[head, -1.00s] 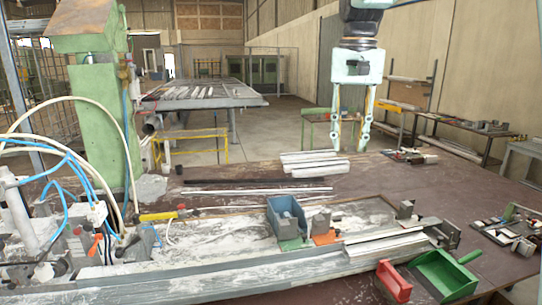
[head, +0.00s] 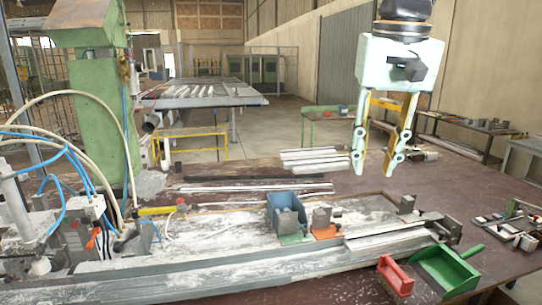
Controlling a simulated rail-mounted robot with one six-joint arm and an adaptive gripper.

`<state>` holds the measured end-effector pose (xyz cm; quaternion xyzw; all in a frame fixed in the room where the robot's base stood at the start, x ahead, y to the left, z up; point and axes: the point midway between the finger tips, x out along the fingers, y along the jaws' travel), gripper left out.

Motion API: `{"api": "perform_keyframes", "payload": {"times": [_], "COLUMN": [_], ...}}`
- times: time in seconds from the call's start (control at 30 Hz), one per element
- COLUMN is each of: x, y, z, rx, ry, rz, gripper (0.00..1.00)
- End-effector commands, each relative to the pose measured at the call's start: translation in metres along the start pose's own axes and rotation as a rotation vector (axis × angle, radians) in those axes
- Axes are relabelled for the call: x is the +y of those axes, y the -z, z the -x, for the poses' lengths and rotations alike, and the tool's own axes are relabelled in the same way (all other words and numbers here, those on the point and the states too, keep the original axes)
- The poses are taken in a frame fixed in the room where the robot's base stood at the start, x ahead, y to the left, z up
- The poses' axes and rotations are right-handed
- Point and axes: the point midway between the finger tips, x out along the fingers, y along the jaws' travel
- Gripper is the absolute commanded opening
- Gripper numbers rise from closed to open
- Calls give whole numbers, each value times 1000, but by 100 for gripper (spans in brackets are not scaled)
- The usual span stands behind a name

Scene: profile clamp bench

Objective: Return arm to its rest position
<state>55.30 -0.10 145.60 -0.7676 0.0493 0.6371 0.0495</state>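My gripper (head: 374,174) hangs in the upper right of the head view, fingers pointing down over the brown table (head: 480,190). Its two fingers are spread apart and nothing is between them. It is in the air, above and apart from the clamp bench (head: 230,265). The upper part of my arm runs out of the top of the picture.
A blue bin (head: 286,211) and an orange block (head: 325,232) stand on the bench. White profiles (head: 313,160) lie stacked behind. A red brush (head: 394,277) and green dustpan (head: 446,270) lie in front right. A green machine column (head: 100,120) with hoses rises at left.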

Motion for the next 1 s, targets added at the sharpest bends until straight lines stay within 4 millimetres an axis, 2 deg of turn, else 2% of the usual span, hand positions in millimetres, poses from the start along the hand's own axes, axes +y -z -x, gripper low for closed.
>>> {"api": "perform_keyframes", "payload": {"times": [0.03, 0.57, 1.0], "x": [2, 16, 27], "y": [-11, -114, -200], "z": [-1, -19, -49], "rx": [6, 59, 101], "ry": [1, 11, 17], "rz": [4, 51, 90], "gripper": [27, 27, 27]}}
